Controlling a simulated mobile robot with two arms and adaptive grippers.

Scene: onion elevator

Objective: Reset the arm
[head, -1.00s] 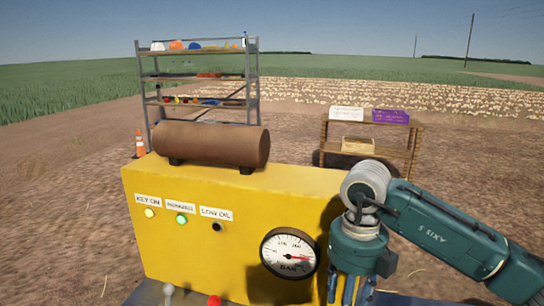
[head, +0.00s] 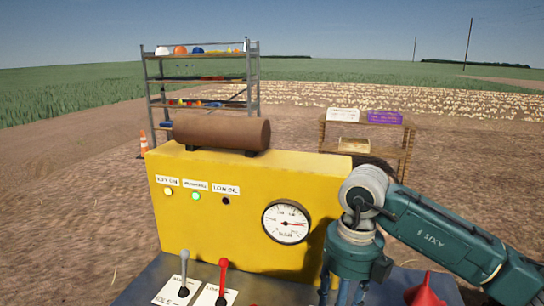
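My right arm comes in from the right in the head view, in front of the right side of the yellow machine panel (head: 240,222). Its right gripper (head: 343,295) points down at the bottom edge; the fingertips are cut off, so its opening cannot be judged. My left gripper is not in view. Below the panel stand a grey-handled lever (head: 184,268) and a red-handled lever (head: 222,275). A red cone-shaped part (head: 425,292) is at the bottom right, partly cut off.
The panel has a round pressure gauge (head: 287,222), two lit lamps and a dark one. A brown cylinder (head: 222,133) lies on top. Behind stand a metal shelf (head: 200,80) with helmets, a wooden stand (head: 385,135) with boxes and an orange cone (head: 143,145).

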